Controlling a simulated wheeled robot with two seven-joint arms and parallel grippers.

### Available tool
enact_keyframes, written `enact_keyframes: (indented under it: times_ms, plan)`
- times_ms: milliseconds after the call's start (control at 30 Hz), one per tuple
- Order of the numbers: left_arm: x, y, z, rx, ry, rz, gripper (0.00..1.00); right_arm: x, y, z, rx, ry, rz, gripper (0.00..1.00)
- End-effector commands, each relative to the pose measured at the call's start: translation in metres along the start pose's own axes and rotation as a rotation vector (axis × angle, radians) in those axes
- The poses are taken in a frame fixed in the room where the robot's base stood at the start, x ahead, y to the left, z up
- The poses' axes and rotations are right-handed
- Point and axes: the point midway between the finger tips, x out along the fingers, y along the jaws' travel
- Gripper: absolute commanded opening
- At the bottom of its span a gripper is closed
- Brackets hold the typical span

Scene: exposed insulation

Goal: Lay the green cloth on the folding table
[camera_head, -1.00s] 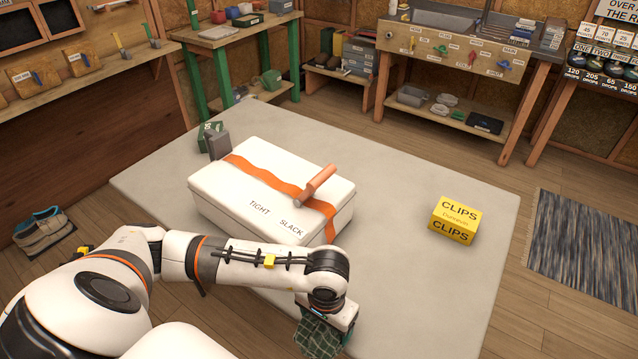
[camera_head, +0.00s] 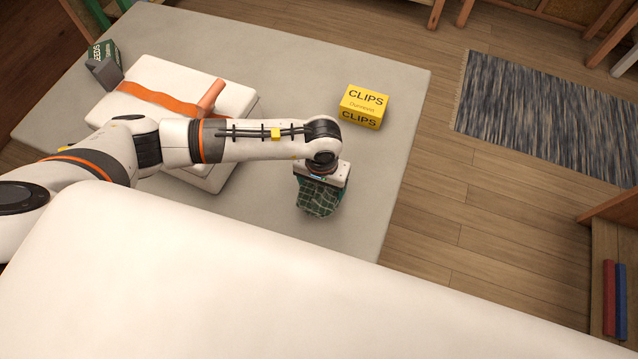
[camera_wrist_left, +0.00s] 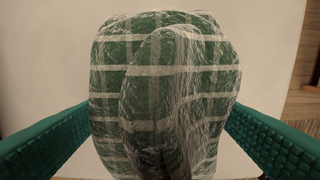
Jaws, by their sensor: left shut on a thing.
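The green cloth (camera_head: 318,198), dark green with a pale check, hangs bunched below my left gripper (camera_head: 320,180). In the left wrist view the cloth (camera_wrist_left: 165,95) fills the middle, between the two green fingers of my left gripper (camera_wrist_left: 160,130). The gripper is shut on it. The pale grey folding table (camera_head: 392,90) lies below, and its top also shows behind the cloth in the left wrist view (camera_wrist_left: 265,60). The cloth is over the table's near right part; I cannot tell whether it touches. My right gripper is not in view.
A white case (camera_head: 165,80) with an orange strap and handle stands on the table under my left arm. A yellow clips box (camera_head: 363,106) stands at the right. Clear tabletop lies between cloth and clips box.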

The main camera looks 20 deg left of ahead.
Motion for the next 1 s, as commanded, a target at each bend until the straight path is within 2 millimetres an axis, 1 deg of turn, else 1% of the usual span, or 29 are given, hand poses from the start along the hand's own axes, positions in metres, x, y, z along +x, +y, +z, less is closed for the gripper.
enact_keyframes:
  times_ms: [200,300,567,667,700,767,800,1000]
  plan:
    - [0.028,0.000,-0.001,-0.002,0.002,0.001,0.60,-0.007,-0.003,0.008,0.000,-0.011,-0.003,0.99]
    - [0.037,0.000,-0.001,-0.001,0.001,0.001,0.60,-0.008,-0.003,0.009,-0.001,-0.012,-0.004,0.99]
    - [0.039,0.000,0.000,0.000,-0.001,0.000,0.60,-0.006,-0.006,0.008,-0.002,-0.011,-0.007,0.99]
    - [0.042,0.000,0.000,0.000,-0.001,0.001,0.60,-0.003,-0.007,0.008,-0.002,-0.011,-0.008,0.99]
    - [0.042,0.000,0.000,0.000,-0.001,0.001,0.83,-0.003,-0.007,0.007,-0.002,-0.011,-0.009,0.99]
    - [0.041,0.000,0.000,0.000,0.000,0.001,0.92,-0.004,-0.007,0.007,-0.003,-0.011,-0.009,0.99]
    - [0.041,0.000,0.000,0.000,0.000,0.001,0.99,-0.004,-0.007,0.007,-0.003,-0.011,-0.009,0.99]
    - [0.041,0.000,0.000,0.000,0.000,0.001,1.00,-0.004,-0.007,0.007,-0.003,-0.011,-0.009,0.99]
